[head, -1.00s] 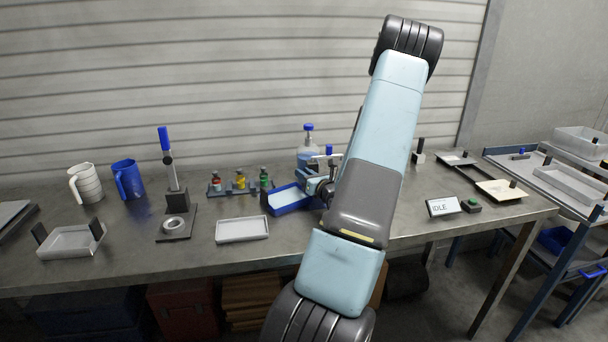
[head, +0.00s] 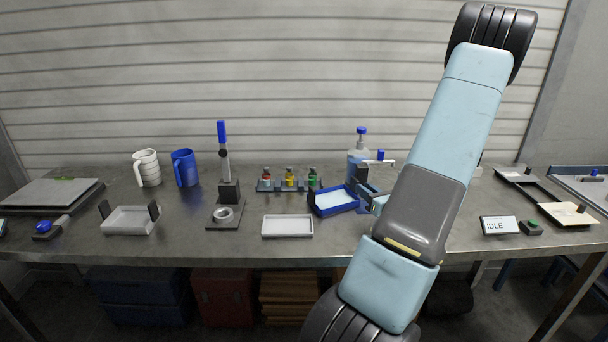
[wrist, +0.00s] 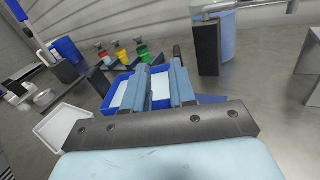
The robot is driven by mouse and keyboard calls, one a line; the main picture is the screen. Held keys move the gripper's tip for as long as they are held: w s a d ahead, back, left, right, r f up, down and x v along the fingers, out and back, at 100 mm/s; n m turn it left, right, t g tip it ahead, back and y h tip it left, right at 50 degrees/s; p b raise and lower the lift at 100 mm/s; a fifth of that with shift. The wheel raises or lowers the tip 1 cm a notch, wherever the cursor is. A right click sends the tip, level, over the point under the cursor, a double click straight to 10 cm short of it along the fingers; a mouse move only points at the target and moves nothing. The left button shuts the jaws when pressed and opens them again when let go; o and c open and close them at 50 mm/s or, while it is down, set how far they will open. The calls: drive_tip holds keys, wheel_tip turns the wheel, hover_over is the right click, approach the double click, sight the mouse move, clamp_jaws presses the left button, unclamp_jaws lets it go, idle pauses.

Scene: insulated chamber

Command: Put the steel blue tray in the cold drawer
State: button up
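A bright blue tray (head: 337,211) with a pale inside and dark end posts lies on the bench, right of the middle in the head view. It also shows in the wrist view (wrist: 118,92), beyond and between my fingers. My gripper (head: 366,190) is at the tray's right end, partly hidden by my arm in the head view. In the wrist view my gripper (wrist: 161,72) has its two blue-grey fingers apart, with part of the tray showing between them. A dark post stands just past the right finger. Contact cannot be told. I cannot make out a cold drawer.
A white tray (head: 287,226) lies left of the blue one, with a rack of coloured vials (head: 290,181) behind. A bottle (head: 358,165) stands close behind my gripper. Farther left are a stand (head: 228,190), mugs and a grey tray (head: 130,221). An IDLE sign (head: 499,225) stands right.

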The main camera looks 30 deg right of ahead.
drive_tip(key=a+r+n+g+y, duration=0.4)
drive_tip(key=a+n, duration=0.3)
drive_tip(key=a, duration=0.3)
drive_tip(key=w+a+r+n+g+y, duration=0.1)
drive_tip(key=a+r+n+g+y, duration=0.3)
drive_tip(key=a+n, duration=0.5)
drive_tip(key=a+r+n+g+y, duration=0.4)
drive_tip(key=a+n, duration=0.1)
drive_tip(key=a, duration=0.7)
drive_tip(key=s+a+r+n+g+h, duration=0.3)
drive_tip(key=s+a+n+g+h, duration=0.1)
drive_tip(key=s+a+n, duration=0.35)
drive_tip(key=s+d+r+n+t+h, duration=0.1)
drive_tip(key=s+r+n+t+h, duration=0.2)
drive_tip(key=n, duration=0.6)
drive_tip(key=s+r+h, duration=0.2)
drive_tip(key=s+r, duration=0.1)
drive_tip(key=r, duration=0.1)
drive_tip(key=shift+s+h, duration=0.15)
drive_tip(key=shift+h, duration=0.25)
drive_tip(key=shift+o, duration=0.4)
drive_tip(key=shift+s+d+r+n+t+h, duration=0.25)
drive_tip(key=shift+d+r+t+h, duration=0.1)
drive_tip(key=shift+r, duration=0.25)
drive_tip(key=shift+o, duration=0.9)
drive_tip(key=shift+r, duration=0.1)
drive_tip(key=shift+d, duration=0.2)
